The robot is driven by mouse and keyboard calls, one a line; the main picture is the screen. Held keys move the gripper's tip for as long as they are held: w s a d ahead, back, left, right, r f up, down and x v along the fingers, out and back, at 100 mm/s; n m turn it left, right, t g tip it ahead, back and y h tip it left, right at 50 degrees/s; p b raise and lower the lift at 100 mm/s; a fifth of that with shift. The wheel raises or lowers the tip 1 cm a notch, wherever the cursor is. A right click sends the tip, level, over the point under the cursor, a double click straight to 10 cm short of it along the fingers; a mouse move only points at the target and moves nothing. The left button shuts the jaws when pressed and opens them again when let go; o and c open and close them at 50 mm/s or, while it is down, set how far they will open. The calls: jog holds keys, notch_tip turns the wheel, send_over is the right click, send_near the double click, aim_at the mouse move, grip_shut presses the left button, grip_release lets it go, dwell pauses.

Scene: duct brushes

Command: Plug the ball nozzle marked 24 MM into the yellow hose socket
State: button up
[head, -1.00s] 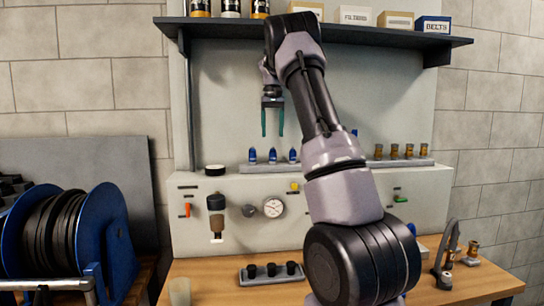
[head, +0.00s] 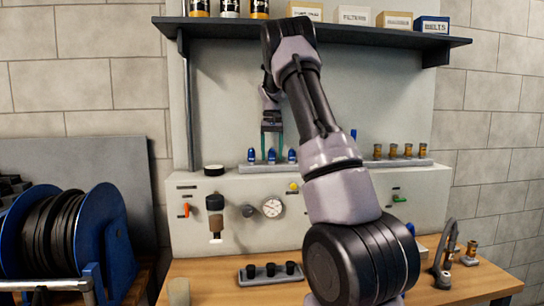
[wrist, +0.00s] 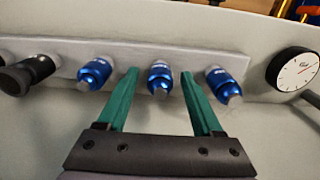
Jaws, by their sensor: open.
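Three blue nozzles stand in a row on a grey rack (head: 240,168) on top of the panel. The middle one (head: 272,156) is between the fingers of my gripper (head: 272,148). In the wrist view the green fingers are apart, one on each side of the middle blue nozzle (wrist: 160,80), with gaps visible. The other two blue nozzles (wrist: 95,73) (wrist: 224,86) are outside the fingers. No size marking is readable, so I cannot tell which is 24 MM. A small yellow part (head: 294,187) shows on the panel front; I cannot tell whether it is the hose socket.
Several brass fittings (head: 393,151) stand on the rack's right. A gauge (head: 272,207) and fittings are on the panel front. A tray of black pieces (head: 270,271) lies on the bench. A hose reel (head: 72,240) is at left. A shelf (head: 400,36) overhangs the rack.

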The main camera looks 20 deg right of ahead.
jog(key=shift+c, duration=0.3)
dwell(0.7)
grip_shut()
dwell(1.2)
jog(key=shift+r, duration=0.1)
jog(key=shift+r, duration=2.9)
